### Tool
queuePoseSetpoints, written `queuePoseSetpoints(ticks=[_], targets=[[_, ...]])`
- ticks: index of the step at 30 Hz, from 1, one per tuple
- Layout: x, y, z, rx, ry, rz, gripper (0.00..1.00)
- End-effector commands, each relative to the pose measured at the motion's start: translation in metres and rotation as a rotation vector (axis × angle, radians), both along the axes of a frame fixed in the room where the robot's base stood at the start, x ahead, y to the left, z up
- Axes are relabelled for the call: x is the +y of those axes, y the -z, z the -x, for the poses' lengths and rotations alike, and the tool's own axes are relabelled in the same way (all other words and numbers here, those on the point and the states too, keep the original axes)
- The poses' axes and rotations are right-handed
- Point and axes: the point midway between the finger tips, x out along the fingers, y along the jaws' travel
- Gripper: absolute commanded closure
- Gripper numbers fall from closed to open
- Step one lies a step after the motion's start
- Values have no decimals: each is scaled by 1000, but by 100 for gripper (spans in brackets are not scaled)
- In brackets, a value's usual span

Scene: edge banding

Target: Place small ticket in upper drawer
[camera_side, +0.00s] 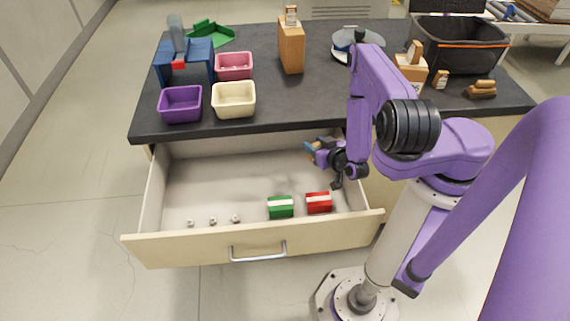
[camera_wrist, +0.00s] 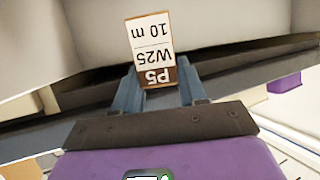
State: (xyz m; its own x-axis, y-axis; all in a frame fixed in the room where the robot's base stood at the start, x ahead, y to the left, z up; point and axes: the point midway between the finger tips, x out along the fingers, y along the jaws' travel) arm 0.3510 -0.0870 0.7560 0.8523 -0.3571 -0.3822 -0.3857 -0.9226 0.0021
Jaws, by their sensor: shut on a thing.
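The small ticket (camera_wrist: 151,42) is a white label with a brown end, printed "P5 W25 10 m". In the wrist view it sits between the two blue fingers of my gripper (camera_wrist: 158,88), which is shut on it and covers its lower edges. In the side view my gripper (camera_side: 313,148) is at the back right of the open upper drawer (camera_side: 180,244), just in front of the worktop edge. Its exact height over the drawer floor is hard to tell. The ticket is barely visible there.
A green box (camera_side: 280,207), a red box (camera_side: 318,203) and small metal pieces (camera_side: 213,222) lie along the drawer's front. Its left and middle floor is clear. Above, the worktop (camera_side: 262,100) holds purple (camera_side: 181,104), cream (camera_side: 234,100) and pink (camera_side: 234,66) bins.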

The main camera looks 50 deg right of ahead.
Motion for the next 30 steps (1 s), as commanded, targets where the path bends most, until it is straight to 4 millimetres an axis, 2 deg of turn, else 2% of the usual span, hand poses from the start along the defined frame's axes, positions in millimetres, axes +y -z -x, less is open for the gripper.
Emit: queuePoseSetpoints(ticks=[3,9,30], targets=[[0,16,0,0,-1,0,87],[0,32,0,0,-1,0,87],[1,43,-1,0,-3,0,87]])
